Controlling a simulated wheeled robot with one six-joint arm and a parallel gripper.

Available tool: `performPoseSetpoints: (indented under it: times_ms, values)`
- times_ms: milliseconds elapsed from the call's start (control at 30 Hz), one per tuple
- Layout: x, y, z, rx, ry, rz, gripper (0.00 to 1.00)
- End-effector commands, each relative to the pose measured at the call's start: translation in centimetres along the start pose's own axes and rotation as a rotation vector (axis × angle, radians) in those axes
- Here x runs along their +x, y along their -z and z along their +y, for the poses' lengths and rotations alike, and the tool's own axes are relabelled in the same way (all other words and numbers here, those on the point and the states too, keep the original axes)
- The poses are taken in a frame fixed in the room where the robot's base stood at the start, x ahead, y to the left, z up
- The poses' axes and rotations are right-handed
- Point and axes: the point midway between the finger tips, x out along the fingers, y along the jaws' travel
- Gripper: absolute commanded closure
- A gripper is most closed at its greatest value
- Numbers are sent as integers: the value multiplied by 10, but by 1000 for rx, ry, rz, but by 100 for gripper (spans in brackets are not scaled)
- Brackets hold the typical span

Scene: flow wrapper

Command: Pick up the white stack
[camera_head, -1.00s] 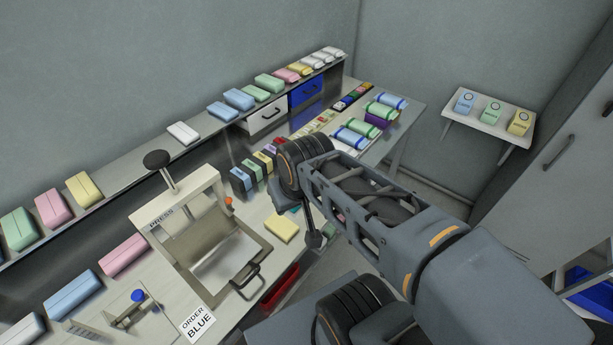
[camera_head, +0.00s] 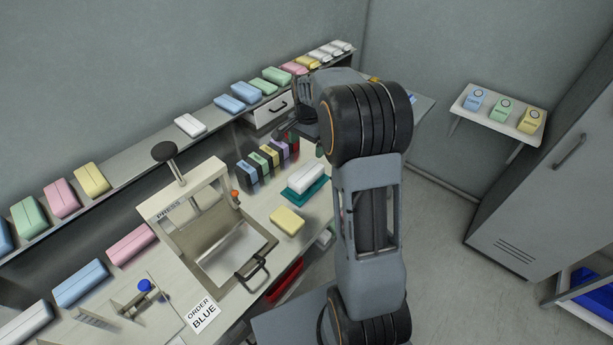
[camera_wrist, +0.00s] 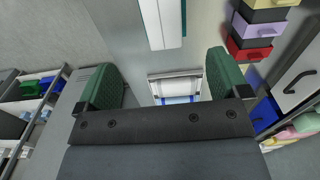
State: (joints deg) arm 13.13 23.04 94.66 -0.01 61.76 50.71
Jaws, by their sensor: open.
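A white stack (camera_head: 306,177) lies on a teal mat (camera_head: 294,196) on the bench, right of the press. In the wrist view the white stack (camera_wrist: 161,24) is at the top centre, with a teal edge (camera_wrist: 176,43) beside it. My gripper (camera_wrist: 162,80) is open, its two green-padded fingers apart with nothing held between them. The stack lies beyond the fingertips, apart from them. In the head view my arm's wrist is above the bench, behind and right of the stack, and partly hides the fingers.
The press (camera_head: 190,205) stands left of the stack, with a yellow block (camera_head: 287,221) in front of it. A row of coloured drawers or boxes (camera_head: 266,163) stands behind. Coloured packs, including a white one (camera_head: 190,125), line the back shelf. A side table (camera_head: 500,112) holds three packs.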

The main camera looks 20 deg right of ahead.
Motion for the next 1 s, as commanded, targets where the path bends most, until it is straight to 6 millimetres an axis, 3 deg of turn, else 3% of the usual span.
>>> performPoseSetpoints:
  times_ms: [400,767,1000]
  values:
    - [69,5,-1,30,-10,-9,6]
    - [95,4,-2,29,-8,-7,6]
    - [126,3,-2,29,-11,-9,6]
